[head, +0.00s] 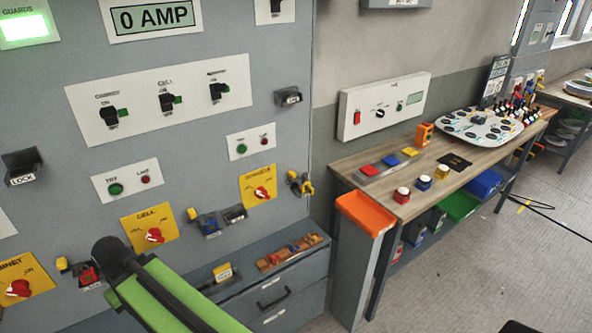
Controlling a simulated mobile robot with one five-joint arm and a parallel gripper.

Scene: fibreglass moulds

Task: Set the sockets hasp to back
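On the grey panel at the left are several yellow switch plates with red rotary knobs. The right-hand plate (259,186) has a label too small to read, so I cannot tell if it is the sockets one. A small black and yellow hasp-like fitting (300,184) is beside it on the right. The middle plate (149,227) reads CELL and the left plate (20,279) appears to read CABINET. Blue and yellow pieces (203,221) sit between the middle and right plates. My green arm with its dark joint crosses the bottom left. I cannot make out my gripper's fingers.
A grey drawer cabinet (290,292) stands under the panel, with small orange and brown pieces on top. Open floor (455,270) lies at the lower right, crossed by a dark cable.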

